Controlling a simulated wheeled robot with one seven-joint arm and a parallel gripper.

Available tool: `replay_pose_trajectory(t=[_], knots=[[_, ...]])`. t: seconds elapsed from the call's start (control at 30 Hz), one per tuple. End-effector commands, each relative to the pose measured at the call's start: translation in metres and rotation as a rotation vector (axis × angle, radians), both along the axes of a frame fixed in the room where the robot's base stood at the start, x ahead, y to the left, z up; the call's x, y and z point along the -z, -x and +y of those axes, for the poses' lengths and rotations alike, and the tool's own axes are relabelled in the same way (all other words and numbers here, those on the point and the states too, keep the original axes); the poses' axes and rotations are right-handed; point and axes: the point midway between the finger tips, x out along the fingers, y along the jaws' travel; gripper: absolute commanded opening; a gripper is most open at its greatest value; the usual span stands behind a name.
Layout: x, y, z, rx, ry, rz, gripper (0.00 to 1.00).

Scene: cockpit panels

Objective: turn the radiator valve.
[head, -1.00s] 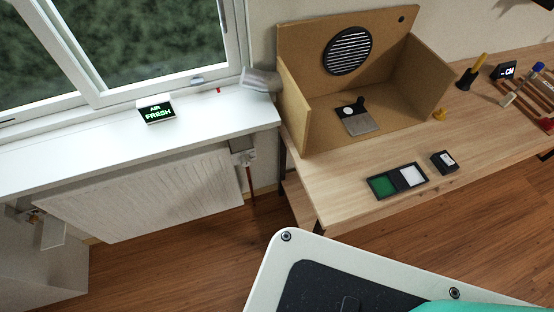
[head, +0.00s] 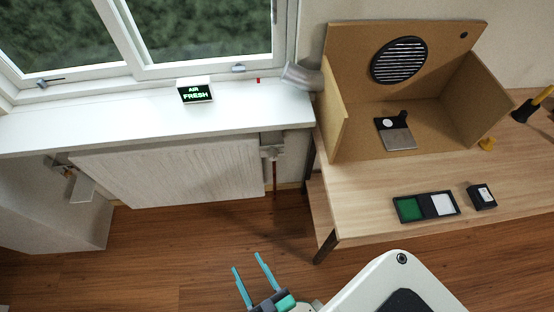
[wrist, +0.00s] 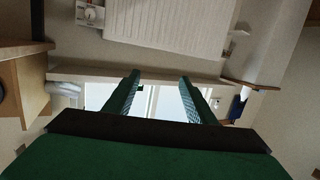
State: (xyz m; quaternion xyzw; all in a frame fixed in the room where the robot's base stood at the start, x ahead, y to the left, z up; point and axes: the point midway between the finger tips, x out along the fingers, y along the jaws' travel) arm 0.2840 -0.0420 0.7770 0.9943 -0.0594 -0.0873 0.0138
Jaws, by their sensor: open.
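The white ribbed radiator (head: 165,177) hangs under the window sill; it also shows at the top of the wrist view (wrist: 170,22). I cannot tell which one is the valve. My gripper (head: 247,262) is open and empty, in front of and apart from the radiator. Its two fingers show in the wrist view (wrist: 160,78).
The white sill (head: 130,124) juts out above the radiator and carries a lit AIR FRESH sign (head: 195,91). A wooden desk (head: 370,208) with a dark leg stands to the right. A pale cabinet (head: 50,215) stands at the left. The floor between is clear.

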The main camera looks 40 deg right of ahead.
Motion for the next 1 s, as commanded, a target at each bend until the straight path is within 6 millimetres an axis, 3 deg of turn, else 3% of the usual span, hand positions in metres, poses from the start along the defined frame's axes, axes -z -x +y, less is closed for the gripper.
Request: replay_pose_trajectory(t=[0.2,0.5,0.8,1.0], knots=[[0.061,-0.058,-0.053,0.103,0.027,-0.047,0.5],[0.116,-0.138,-0.148,0.244,0.05,-0.104,0.5],[0.138,-0.202,-0.244,0.36,0.05,-0.154,0.5],[0.14,-0.219,-0.273,0.392,0.047,-0.167,0.5]])
